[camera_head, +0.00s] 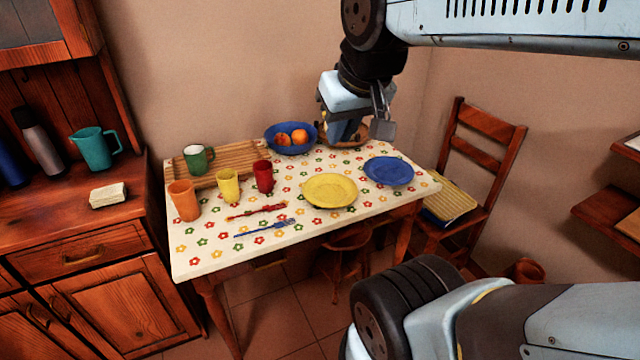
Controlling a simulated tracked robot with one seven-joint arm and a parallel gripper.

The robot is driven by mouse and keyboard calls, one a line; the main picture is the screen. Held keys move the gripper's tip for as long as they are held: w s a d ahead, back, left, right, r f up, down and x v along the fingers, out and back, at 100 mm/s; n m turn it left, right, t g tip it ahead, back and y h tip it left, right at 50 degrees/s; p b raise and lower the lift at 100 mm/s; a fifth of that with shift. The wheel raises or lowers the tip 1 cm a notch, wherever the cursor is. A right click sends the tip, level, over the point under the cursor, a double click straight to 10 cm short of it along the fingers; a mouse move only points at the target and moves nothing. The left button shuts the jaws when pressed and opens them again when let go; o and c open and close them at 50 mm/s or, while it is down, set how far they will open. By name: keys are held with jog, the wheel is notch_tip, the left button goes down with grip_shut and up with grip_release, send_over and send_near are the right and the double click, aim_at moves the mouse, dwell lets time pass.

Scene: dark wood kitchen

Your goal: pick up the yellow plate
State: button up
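The yellow plate (330,191) lies flat on the flowered tabletop (215,238), near the table's front edge and right of its middle. Nothing covers it. My gripper (362,130) hangs above the back right part of the table, behind the plate in the picture and apart from it. I see it partly from the side, and its fingers point downward. I cannot make out whether the fingers are apart, and I see nothing clearly held in them.
A blue plate (389,171) lies right of the yellow plate. A blue bowl (291,147) with fruit stands behind. A red cup (263,176), a yellow cup (228,187) and an orange cup (184,200) stand left. A fork (264,228) lies in front. A chair (470,180) stands right.

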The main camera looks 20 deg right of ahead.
jog(key=w+d+f+g+h, duration=0.1)
jog(key=w+f+g+h, duration=0.4)
jog(key=w+f, duration=0.4)
jog(key=n+t+h, duration=0.4)
jog(key=h, duration=0.3)
send_over(307, 208)
jog(key=s+a, duration=0.4)
jog(key=a, duration=0.7)
jog(key=f, duration=2.4)
jog(key=shift+s+a+f, duration=0.1)
jog(key=shift+s, duration=0.1)
jog(key=x, duration=1.3)
jog(key=shift+w+f, duration=0.15)
jog(key=shift+f, duration=0.35)
jog(key=shift+c, duration=0.2)
